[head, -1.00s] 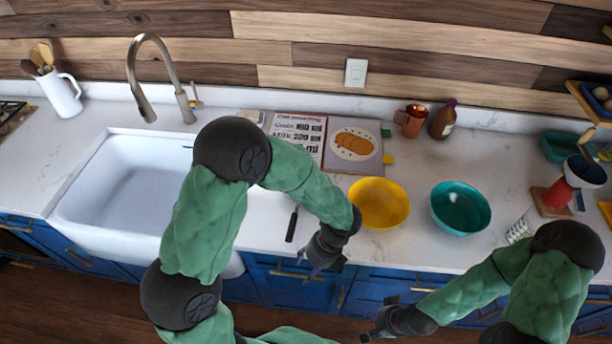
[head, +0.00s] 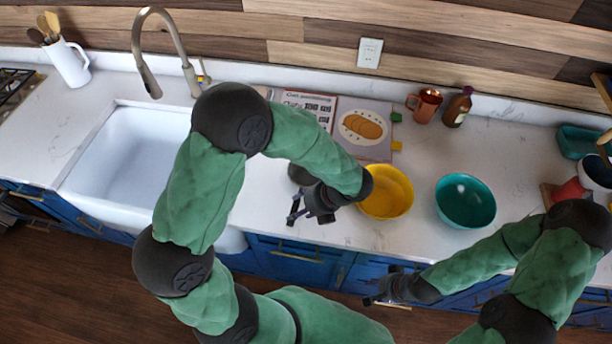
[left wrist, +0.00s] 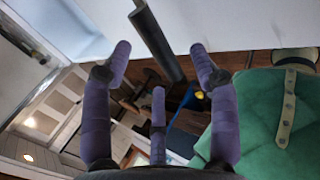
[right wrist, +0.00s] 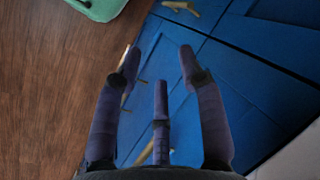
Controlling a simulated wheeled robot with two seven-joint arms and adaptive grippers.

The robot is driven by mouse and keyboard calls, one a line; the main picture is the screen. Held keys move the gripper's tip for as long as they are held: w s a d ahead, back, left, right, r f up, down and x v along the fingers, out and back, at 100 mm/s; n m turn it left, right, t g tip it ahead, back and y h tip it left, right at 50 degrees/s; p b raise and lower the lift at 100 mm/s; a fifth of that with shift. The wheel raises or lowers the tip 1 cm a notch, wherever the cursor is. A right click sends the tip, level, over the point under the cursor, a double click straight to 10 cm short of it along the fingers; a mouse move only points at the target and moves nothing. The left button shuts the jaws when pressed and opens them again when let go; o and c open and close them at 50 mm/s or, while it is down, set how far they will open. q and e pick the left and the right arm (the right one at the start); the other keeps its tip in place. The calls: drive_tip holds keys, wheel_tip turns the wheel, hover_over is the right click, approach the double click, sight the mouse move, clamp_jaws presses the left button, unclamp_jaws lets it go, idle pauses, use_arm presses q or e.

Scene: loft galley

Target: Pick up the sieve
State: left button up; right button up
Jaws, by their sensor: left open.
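The sieve shows only as a dark, rod-like handle (left wrist: 155,42) in the left wrist view; its bowl is not visible there. In the head view my left arm and gripper hide most or all of it. My left gripper (head: 306,213) is open above the counter's front edge, left of the yellow bowl. In the left wrist view its spread purple fingers (left wrist: 160,52) have the handle beyond and between their tips; I see no grip on it. My right gripper (head: 376,290) is low in front of the blue cabinets, its fingers (right wrist: 160,54) apart and empty.
A yellow bowl (head: 388,196) stands close right of my left gripper, with a teal bowl (head: 465,204) beyond. An open recipe book (head: 365,123) lies behind. The white sink (head: 130,165) is at left. A copper mug (head: 425,106) and brown bottle (head: 458,108) stand at the back.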

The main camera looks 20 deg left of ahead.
sight(293, 211)
use_arm(q)
drive_tip(key=b+x, duration=0.1)
drive_tip(key=x, duration=0.3)
drive_tip(key=shift+a+f, duration=0.15)
drive_tip(key=shift+a, duration=0.1)
clamp_jaws()
